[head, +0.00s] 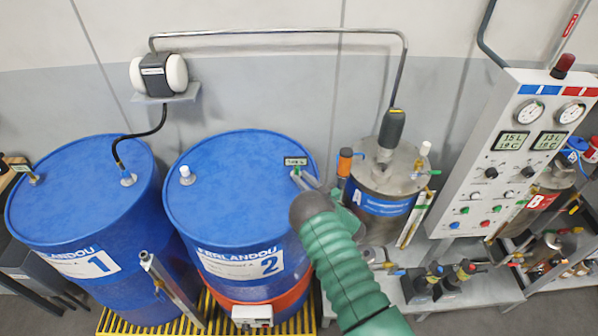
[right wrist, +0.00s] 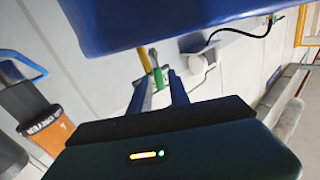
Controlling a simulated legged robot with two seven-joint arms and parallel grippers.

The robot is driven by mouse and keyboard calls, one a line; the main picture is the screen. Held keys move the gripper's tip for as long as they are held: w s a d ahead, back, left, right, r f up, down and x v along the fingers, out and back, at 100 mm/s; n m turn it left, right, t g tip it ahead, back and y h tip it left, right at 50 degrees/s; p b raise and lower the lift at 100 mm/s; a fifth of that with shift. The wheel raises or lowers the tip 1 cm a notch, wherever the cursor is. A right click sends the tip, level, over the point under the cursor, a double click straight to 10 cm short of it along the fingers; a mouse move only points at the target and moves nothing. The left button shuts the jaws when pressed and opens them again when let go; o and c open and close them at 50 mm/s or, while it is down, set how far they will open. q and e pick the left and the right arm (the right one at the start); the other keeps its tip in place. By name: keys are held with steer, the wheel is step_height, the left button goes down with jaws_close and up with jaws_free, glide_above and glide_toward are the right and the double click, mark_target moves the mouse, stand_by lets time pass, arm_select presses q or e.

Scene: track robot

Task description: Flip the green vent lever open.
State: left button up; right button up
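The green vent lever (right wrist: 158,78) shows in the right wrist view beside a yellow stem. It lies between the two separated finger ends of my right gripper (right wrist: 156,90); I cannot tell whether they touch it. In the head view my right gripper (head: 307,180) is at the right rim of blue drum 2 (head: 222,170), largely hidden behind my green arm. A little green of the lever (head: 296,171) shows there, below a small dark readout. The lever's exact angle is unclear. My left gripper is not in view.
Blue drum 1 (head: 80,190) stands at left. Right of my arm stand the orange-topped dryer (head: 345,160), steel vessel A (head: 385,175) and a gauge panel (head: 520,150). A metal pipe (head: 270,33) runs along the wall. A slanted tube (head: 172,287) stands before the drums.

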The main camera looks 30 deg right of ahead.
mark_target(297, 173)
steer(key=shift+w, duration=0.7)
steer(key=shift+w+d+f, duration=0.1)
steer(key=shift+w+d, duration=0.2)
steer(key=shift+w, duration=0.25)
steer(key=shift+a, duration=0.15)
steer(key=shift+c, duration=0.7)
steer(key=shift+a, duration=0.1)
jaws_close()
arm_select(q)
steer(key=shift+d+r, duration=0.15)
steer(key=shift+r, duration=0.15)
arm_select(e)
steer(key=shift+r+n+g, duration=0.2)
steer(key=shift+n+g, duration=0.1)
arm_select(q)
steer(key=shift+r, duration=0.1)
arm_select(e)
steer(key=shift+o, duration=0.7)
jaws_free()
steer(key=shift+w+a+f, duration=0.1)
